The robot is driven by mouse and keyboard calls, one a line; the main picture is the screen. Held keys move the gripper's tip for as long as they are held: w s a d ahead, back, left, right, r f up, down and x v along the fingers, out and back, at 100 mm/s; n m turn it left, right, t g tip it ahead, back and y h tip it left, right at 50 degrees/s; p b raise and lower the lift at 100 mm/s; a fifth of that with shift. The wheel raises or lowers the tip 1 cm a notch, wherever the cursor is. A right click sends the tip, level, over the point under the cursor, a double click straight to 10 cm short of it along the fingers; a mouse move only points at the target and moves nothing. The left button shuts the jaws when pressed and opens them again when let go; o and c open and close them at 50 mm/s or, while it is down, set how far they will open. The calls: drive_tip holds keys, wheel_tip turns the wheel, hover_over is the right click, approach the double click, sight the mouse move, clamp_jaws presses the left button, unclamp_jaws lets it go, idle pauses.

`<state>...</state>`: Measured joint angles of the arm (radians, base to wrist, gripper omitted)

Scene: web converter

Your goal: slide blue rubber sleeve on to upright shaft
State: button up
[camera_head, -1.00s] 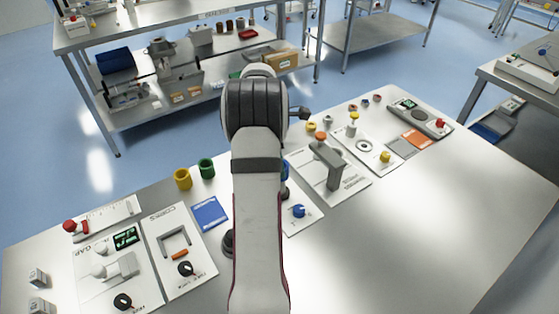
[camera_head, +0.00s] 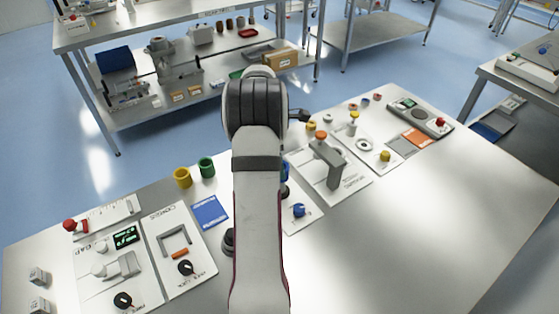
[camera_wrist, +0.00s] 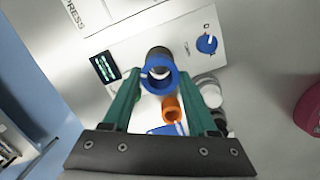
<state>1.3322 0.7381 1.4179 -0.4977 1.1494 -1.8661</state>
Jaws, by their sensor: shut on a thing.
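In the wrist view, the blue rubber sleeve (camera_wrist: 160,88) is a short blue ring with an open bore, seen nearly end-on. My gripper (camera_wrist: 161,76) has two teal fingers, one on each side of the sleeve, shut on it. A dark grey cylindrical part (camera_wrist: 157,53) shows just behind the sleeve's upper rim; it may be the upright shaft. I cannot tell whether the sleeve is around it or only in front of it. In the head view, my arm hides the gripper. A bit of blue (camera_head: 286,169) shows at the arm's right edge; I cannot tell what it is.
Below the sleeve in the wrist view are an orange ring (camera_wrist: 171,108) and grey round pieces (camera_wrist: 208,90). A panel with a dark display (camera_wrist: 105,67) and blue knob (camera_wrist: 206,43) lies behind. A grey post fixture (camera_head: 334,168) stands right of my arm; the table's front right is clear.

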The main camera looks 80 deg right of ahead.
drive_tip(key=shift+f, duration=0.8)
drive_tip(key=shift+f, duration=2.3)
drive_tip(key=o, duration=1.3)
wheel_tip(320, 180, up, 16)
drive_tip(key=w, duration=0.2)
drive_tip(key=shift+w+a+f, duration=0.15)
drive_tip(key=shift+a, duration=0.25)
